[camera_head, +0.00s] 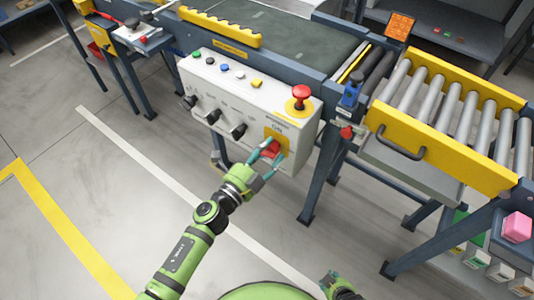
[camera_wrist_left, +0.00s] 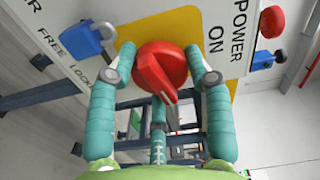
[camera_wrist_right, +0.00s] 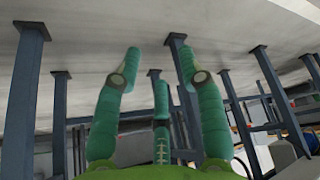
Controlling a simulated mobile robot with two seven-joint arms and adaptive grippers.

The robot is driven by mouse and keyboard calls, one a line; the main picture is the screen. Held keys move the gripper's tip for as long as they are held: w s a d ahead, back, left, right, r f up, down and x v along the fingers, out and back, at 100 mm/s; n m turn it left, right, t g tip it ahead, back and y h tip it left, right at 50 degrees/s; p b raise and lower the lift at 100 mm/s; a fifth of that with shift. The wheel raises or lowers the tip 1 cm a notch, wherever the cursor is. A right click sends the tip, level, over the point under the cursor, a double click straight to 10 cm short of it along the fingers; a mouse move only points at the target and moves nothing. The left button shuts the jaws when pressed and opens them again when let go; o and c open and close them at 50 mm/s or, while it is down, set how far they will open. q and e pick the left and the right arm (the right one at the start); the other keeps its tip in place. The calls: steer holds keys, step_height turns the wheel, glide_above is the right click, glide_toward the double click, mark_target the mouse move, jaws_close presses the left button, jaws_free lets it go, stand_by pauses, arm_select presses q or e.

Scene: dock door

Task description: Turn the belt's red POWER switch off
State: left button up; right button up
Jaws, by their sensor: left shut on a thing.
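The red POWER switch (camera_head: 273,149) sits on a yellow plate low on the front of the white control box (camera_head: 262,95). In the left wrist view the red knob (camera_wrist_left: 160,68) has a raised grip bar slanting down to the right, beside the words POWER and ON. My left gripper (camera_head: 265,159) is at the switch, with its teal fingers on both sides of the knob, shut on it. A third finger shows below the knob. My right gripper (camera_wrist_right: 159,55) is open and empty, low by my base; it shows partly at the bottom of the head view (camera_head: 332,283).
A red mushroom button (camera_head: 301,92) stands on the box's top right corner. Black knobs (camera_head: 238,131) line the front to the left. A roller conveyor (camera_head: 455,110) with a yellow side rail is to the right. Table legs stand below; open floor lies left.

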arm_select(q)
steer(key=shift+d+r+m, duration=0.25)
steer(key=shift+d+m, duration=0.05)
steer(key=shift+m, duration=0.3)
steer(key=shift+s+m, duration=0.1)
steer(key=shift+m, duration=0.4)
arm_select(e)
steer(key=shift+w, duration=0.55)
steer(key=shift+s, duration=0.25)
arm_select(q)
steer(key=o, duration=1)
steer(key=shift+o, duration=0.5)
steer(key=shift+d+f, duration=0.1)
arm_select(e)
steer(key=shift+s+d+f, duration=0.1)
steer(key=shift+d, duration=0.1)
arm_select(q)
steer(key=shift+f, duration=0.1)
